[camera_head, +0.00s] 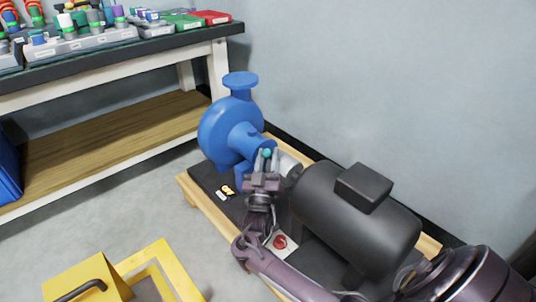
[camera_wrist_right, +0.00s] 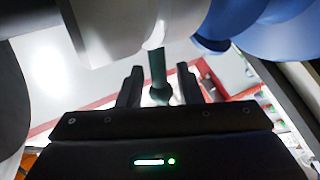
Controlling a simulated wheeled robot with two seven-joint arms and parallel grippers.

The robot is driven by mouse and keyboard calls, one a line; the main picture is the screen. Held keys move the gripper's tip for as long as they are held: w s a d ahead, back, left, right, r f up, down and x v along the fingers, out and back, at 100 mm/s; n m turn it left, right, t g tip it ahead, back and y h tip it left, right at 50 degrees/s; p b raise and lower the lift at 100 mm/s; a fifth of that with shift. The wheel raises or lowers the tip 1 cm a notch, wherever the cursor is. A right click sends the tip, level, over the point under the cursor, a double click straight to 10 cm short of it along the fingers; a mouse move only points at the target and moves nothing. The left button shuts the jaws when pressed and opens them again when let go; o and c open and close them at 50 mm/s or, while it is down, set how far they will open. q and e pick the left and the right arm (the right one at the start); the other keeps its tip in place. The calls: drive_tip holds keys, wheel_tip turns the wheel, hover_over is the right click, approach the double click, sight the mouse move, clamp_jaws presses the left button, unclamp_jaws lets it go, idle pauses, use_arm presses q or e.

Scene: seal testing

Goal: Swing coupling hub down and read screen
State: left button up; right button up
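The grey coupling hub (camera_head: 288,165) sits between the blue pump (camera_head: 230,130) and the black motor (camera_head: 355,215). A teal knob (camera_head: 267,153) shows beside it. In the right wrist view, a dark teal rod (camera_wrist_right: 158,68) ends in a rounded knob (camera_wrist_right: 160,94). My right gripper (camera_head: 265,161) is at the hub, with its fingers either side of the knob. In the right wrist view the fingers (camera_wrist_right: 160,86) stand apart, with gaps beside the knob. A small orange-and-white item (camera_head: 228,190) lies on the dark base; I cannot read it. My left gripper is not in view.
A red round button (camera_head: 280,242) on a pale plate is near my right forearm. A workbench (camera_head: 130,50) with coloured parts stands at the upper left. A yellow frame (camera_head: 165,265) is on the floor at the lower left. A wall stands behind the pump and motor.

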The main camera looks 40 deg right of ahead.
drive_tip(key=p+v, duration=0.2)
drive_tip(key=v, duration=0.5)
